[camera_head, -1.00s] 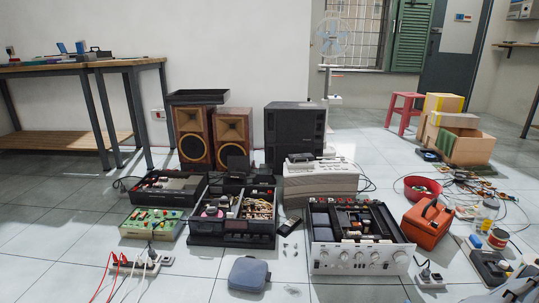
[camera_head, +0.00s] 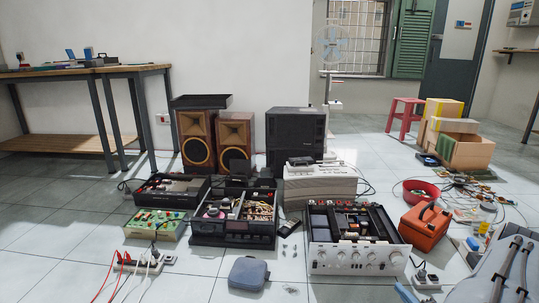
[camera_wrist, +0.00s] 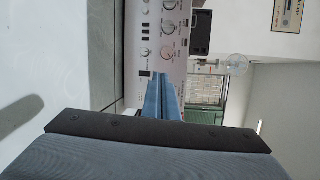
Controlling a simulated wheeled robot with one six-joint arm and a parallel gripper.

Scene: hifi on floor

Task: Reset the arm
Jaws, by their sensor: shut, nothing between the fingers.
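My gripper shows in the wrist view (camera_wrist: 165,95) as two blue fingers closed against each other, with nothing between them. Its dark mount plate crosses the lower part of that view. Beyond the fingers is the silver front of an amplifier (camera_wrist: 160,45) with knobs, seen turned sideways; the fingers overlap its edge in the picture, and I cannot tell the distance. In the head view my grey arm fills the lower right corner, and a light blue piece, probably a fingertip, shows at its left end. The open amplifier (camera_head: 355,258) stands on the floor to the left of it.
An orange toolbox (camera_head: 426,226), a red bowl (camera_head: 421,190) and loose cables lie near my arm. Speakers (camera_head: 236,143), opened devices and a power strip (camera_head: 137,265) crowd the middle and left floor. A blue-grey case (camera_head: 249,273) lies in front. Tiled floor at the far left is clear.

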